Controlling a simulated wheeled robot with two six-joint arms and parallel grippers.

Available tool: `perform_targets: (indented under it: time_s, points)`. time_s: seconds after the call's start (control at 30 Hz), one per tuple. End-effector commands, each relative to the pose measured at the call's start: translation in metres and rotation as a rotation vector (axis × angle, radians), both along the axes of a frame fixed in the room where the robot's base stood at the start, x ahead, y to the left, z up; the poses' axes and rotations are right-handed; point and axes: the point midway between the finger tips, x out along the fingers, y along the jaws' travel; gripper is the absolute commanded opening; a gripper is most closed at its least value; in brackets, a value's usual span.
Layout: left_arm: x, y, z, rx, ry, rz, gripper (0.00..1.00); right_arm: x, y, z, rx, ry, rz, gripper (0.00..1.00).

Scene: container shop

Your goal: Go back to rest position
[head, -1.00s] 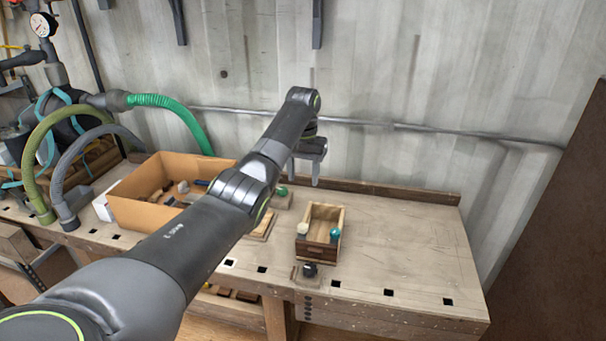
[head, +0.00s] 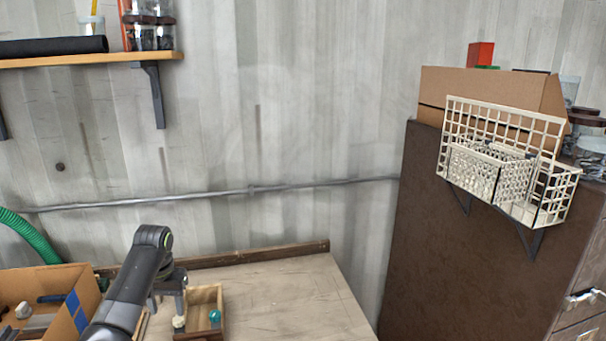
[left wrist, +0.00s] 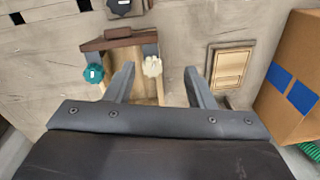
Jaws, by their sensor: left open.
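My left gripper (head: 168,303) is open and empty at the lower left of the head view, just left of a small open wooden box (head: 208,294). In the left wrist view its two fingers (left wrist: 160,72) spread apart over the box (left wrist: 110,40), with nothing between them gripped. A teal knob (head: 215,316) and a cream knob (head: 179,322) sit at the box's near end. Both knobs also show in the wrist view, teal (left wrist: 93,73) and cream (left wrist: 152,66). My right gripper is out of view.
The box stands on the workbench (head: 285,295), whose right part is clear. A cardboard box (head: 85,300) with parts stands at left. A brown cabinet (head: 430,250) stands at right, with a white wire basket (head: 500,165) on its side. A shelf (head: 80,60) hangs upper left.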

Motion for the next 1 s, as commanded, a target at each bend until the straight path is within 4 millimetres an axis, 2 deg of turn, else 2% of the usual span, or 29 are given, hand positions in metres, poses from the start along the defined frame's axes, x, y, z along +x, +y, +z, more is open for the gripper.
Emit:
perform_targets:
  time_s: [0.03,0.2,0.37,0.5,0.73,0.87,1.0]
  points:
    - [-0.013,-0.001,-0.022,0.008,-0.004,-0.013,0.49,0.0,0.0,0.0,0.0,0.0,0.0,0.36]
    - [-0.055,-0.005,-0.075,0.03,-0.034,-0.048,0.49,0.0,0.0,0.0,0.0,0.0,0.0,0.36]
    - [-0.103,-0.01,-0.115,0.042,-0.063,-0.074,0.49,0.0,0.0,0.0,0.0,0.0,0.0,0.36]
    - [-0.15,-0.015,-0.141,0.046,-0.091,-0.089,0.49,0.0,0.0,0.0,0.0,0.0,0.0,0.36]
    - [-0.233,-0.024,-0.163,0.049,-0.143,-0.098,0.49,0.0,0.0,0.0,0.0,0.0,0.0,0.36]
    - [-0.281,-0.029,-0.164,0.053,-0.174,-0.092,0.49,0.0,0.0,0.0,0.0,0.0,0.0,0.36]
    - [-0.331,-0.033,-0.155,0.06,-0.207,-0.079,0.49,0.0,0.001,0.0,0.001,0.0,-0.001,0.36]
